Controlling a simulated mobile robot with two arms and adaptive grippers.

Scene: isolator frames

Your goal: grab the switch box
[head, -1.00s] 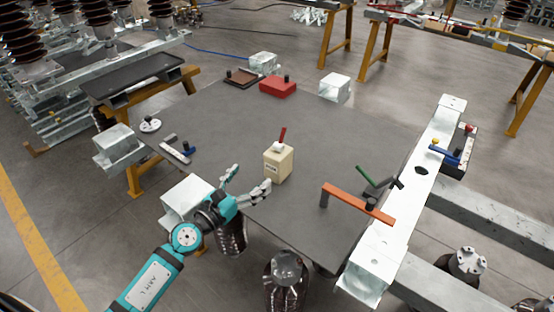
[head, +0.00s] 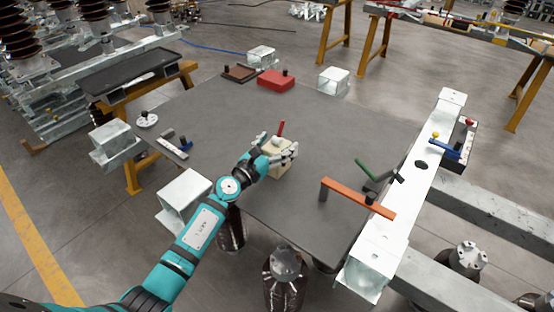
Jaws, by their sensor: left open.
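The switch box is a small cream box (head: 281,171) with a red lever on top, upright on the dark grey table (head: 225,120). My left gripper (head: 278,146) is open at the box, with one finger along its right and front side and the other at its upper left. The fingers and wrist hide part of the box's left and front faces. I cannot tell whether the fingers touch it. My right gripper is not in view.
An orange bar handle (head: 357,198) and a green lever (head: 369,170) stand right of the box, beside a white beam (head: 415,180). A red block (head: 275,80) and a brown tray (head: 240,73) lie at the back. The table between is clear.

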